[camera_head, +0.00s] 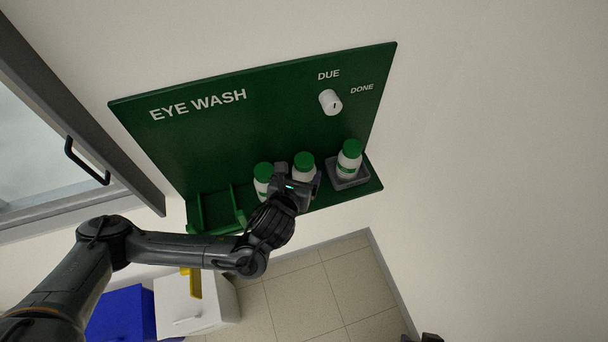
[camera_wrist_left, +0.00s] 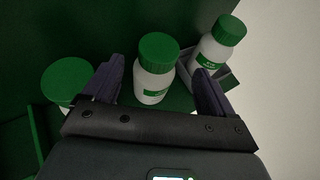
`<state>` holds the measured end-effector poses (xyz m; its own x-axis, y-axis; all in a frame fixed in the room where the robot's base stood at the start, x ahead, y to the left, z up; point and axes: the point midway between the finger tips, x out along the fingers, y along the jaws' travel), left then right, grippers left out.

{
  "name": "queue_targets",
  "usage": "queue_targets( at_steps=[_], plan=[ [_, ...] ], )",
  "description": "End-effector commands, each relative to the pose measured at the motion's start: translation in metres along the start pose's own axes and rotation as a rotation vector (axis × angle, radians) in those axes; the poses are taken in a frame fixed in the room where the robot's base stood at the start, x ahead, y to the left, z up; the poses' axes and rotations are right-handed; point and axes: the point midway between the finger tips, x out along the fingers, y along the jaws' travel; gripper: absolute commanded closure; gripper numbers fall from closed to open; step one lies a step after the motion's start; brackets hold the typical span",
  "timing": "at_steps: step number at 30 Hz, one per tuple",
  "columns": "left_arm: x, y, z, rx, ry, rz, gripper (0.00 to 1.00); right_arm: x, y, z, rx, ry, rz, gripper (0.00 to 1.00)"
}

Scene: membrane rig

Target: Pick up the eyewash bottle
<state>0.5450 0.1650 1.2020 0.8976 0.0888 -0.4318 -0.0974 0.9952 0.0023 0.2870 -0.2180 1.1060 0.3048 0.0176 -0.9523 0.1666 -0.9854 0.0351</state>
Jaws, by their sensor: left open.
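Three white eyewash bottles with green caps stand on the shelf of the green eye wash board. The middle bottle (camera_head: 304,162) is partly hidden behind my left gripper (camera_head: 296,184). In the left wrist view this bottle (camera_wrist_left: 154,70) stands upright between the open fingers of my left gripper (camera_wrist_left: 160,92), with gaps on both sides. The left bottle (camera_head: 263,172) shows at the left edge of the fingers in the wrist view (camera_wrist_left: 67,82). The right bottle (camera_head: 349,158) sits in a grey tray (camera_head: 358,181) and also shows in the wrist view (camera_wrist_left: 219,48).
The green board (camera_head: 230,130) carries a white dial (camera_head: 330,102) between the words DUE and DONE. An empty green holder (camera_head: 215,211) is at the shelf's left. A door (camera_head: 75,110) with a black handle stands left. Blue (camera_head: 122,312) and white (camera_head: 195,303) boxes are below.

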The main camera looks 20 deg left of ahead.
Motion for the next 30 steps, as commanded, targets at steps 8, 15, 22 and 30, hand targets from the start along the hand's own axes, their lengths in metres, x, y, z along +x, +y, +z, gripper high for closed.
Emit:
queue_targets(
  at_steps=[8,15,22,30],
  plan=[
    [0.013,0.0,-0.001,0.0,0.004,-0.001,0.14,0.003,0.0,0.001,0.0,0.001,0.0,0.57],
    [0.024,0.002,0.0,-0.002,0.004,0.001,0.14,0.0,0.0,0.0,0.001,0.002,0.0,0.57],
    [0.051,0.003,0.001,-0.002,0.004,0.0,0.14,-0.008,0.0,-0.003,0.003,0.003,-0.002,0.57],
    [0.066,0.004,-0.001,-0.001,0.004,-0.002,0.14,-0.009,0.0,-0.003,0.004,0.003,-0.002,0.57]
  ],
)
